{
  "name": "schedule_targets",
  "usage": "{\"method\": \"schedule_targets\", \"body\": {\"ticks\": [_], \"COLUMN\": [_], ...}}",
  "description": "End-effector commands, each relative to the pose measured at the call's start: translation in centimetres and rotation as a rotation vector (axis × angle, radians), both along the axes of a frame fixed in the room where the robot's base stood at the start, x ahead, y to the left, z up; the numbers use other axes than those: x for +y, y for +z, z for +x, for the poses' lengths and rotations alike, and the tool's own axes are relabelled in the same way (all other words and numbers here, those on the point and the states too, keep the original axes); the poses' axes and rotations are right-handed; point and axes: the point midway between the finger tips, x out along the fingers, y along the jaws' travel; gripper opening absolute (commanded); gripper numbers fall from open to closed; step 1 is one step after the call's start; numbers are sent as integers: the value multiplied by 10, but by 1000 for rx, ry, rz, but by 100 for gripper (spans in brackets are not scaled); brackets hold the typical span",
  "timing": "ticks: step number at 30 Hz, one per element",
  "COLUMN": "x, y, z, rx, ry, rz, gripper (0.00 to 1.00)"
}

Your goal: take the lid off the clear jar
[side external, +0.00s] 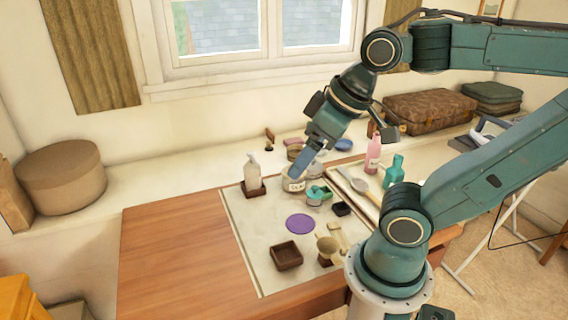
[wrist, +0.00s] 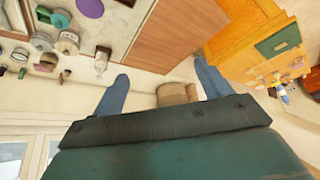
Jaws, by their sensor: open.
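A glassy jar with a pale label (side external: 294,184) stands on the mat near the back of the table. It looks like the clear jar; its top is partly behind my gripper, so I cannot tell how the lid sits. The labelled jar (wrist: 67,43) also shows at the upper left of the wrist view. My gripper (side external: 299,164) has blue fingers tilted down to the left, in front of or above the jar in the side view. In the wrist view my gripper (wrist: 161,70) has its fingers wide apart, with nothing between them.
A pump bottle (side external: 253,175) stands left of the jar, a teal tape dispenser (side external: 318,194) right of it. A purple disc (side external: 300,223), brown tray (side external: 286,256) and scoop (side external: 327,245) lie nearer. Pink (side external: 373,153) and teal (side external: 393,172) bottles stand right. The table's left (side external: 180,250) is clear.

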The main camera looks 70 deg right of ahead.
Motion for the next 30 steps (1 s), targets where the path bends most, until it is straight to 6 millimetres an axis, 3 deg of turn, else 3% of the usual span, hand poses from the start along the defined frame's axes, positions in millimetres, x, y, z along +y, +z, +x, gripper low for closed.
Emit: {"method": "schedule_targets", "body": {"ticks": [10,17,23,30], "x": [-2,-14,-39,-81], "y": [1,2,1,-9], "z": [3,21,48,80], "rx": [6,52,126,220], "ry": [10,88,224,420], "rz": [-10,-75,-162,-242], "gripper": [77,77,77,77]}}
